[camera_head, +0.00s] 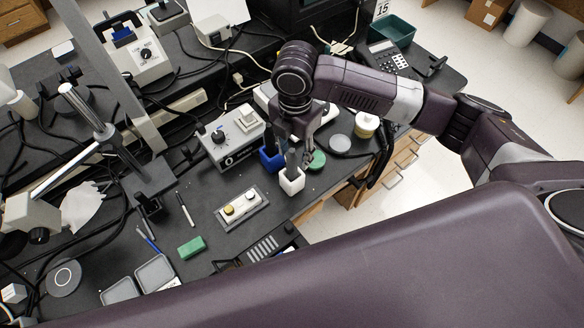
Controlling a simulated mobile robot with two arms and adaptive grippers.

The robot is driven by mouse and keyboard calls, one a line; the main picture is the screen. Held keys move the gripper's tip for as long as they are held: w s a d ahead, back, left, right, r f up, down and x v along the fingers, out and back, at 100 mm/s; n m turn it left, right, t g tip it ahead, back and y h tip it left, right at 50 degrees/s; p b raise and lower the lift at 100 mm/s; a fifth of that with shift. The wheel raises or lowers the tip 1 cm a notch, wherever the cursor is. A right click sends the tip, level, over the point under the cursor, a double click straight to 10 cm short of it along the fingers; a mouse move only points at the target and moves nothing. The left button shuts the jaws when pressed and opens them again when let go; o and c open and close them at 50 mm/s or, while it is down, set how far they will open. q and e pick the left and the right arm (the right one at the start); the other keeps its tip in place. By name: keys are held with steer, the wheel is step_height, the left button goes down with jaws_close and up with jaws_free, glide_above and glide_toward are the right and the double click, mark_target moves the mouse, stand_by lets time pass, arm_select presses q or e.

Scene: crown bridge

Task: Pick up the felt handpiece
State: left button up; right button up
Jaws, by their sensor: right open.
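Two dark upright handpieces stand in small square holders near the bench's front edge: one in a blue holder (271,160), one in a white holder (291,184). The handpiece in the white holder (291,158) shows as a dark grey shaft; I cannot tell from its look which one is the felt handpiece. My right gripper (296,140) is open, pointing down just above and behind the white holder, close to the handpiece tops. I cannot tell whether it touches them. My left gripper is not in view.
A grey control box (232,138) stands left of the holders. A green round pad (317,160) lies to their right. A small tray with yellow and white pieces (242,209) and a green block (191,247) lie in front-left. Cables cross the bench behind.

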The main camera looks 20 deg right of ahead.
mark_target(292, 168)
steer(key=f, duration=0.2)
steer(key=f+p, duration=0.1)
steer(key=f, duration=0.1)
steer(key=f+p, duration=0.1)
steer(key=f, duration=0.2)
steer(key=shift+a, duration=0.25)
steer(key=shift+c, duration=0.7)
jaws_close()
